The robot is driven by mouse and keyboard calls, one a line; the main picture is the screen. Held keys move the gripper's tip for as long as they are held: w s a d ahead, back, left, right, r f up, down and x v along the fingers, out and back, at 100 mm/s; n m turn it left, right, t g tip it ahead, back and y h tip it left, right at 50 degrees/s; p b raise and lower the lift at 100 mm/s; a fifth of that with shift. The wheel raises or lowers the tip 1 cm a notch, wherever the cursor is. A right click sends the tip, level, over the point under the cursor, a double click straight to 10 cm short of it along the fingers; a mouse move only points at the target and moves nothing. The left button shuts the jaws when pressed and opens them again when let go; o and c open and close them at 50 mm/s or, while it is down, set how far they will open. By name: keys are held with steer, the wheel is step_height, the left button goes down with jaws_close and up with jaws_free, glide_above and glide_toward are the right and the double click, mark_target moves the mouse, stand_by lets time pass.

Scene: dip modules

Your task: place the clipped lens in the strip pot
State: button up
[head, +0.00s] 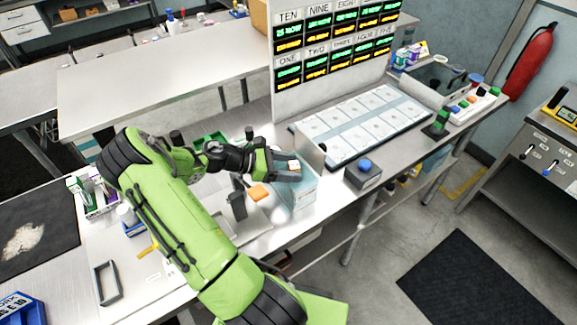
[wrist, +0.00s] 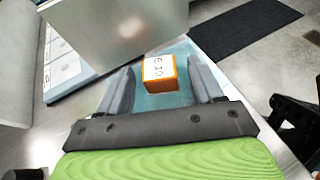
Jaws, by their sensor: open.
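My gripper (head: 284,166) is open over the pale blue surface (head: 302,192) at the table's front edge. In the wrist view its two grey fingers (wrist: 160,72) stand on either side of an orange-edged cube (wrist: 160,72). The cube has a white face with dark lettering, and gaps show between it and both fingers. I cannot tell how far ahead of the fingertips it lies. A second orange block (head: 260,193) lies left of the pale blue surface in the head view. I cannot make out a clipped lens or a strip pot for certain.
A grey upright panel (head: 310,147) stands close behind my gripper. A box with a blue button (head: 364,166) is to the right. A dark grey upright piece (head: 237,206) stands left of the orange block. A tray of white cards (head: 360,125) lies below the lit board (head: 335,40).

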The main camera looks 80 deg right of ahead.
steer(key=w+a+r+m+t+y+p, duration=0.1)
steer(key=w+a+r+t, duration=0.3)
steer(key=w+a, duration=0.4)
steer(key=w+a+r+m+t+y, duration=0.1)
steer(key=w+a+r+m+t, duration=0.15)
steer(key=w+a+r, duration=0.4)
steer(key=s+a+r+t+y, duration=0.1)
steer(key=a+r+t, duration=0.2)
steer(key=a, duration=0.5)
steer(key=s+a+r+m+t+y, duration=0.1)
steer(key=s+a+r+t, duration=0.1)
steer(key=a, duration=0.7)
steer(key=s+a+r+t+y, duration=0.1)
steer(key=s+a+r+t, duration=0.1)
steer(key=a+r+t, duration=0.2)
steer(key=a+t, duration=0.2)
steer(key=a, duration=0.2)
steer(key=shift+s+a+m+y, duration=0.15)
steer(key=shift+a+m+y, duration=0.1)
steer(key=shift+m+y, duration=0.15)
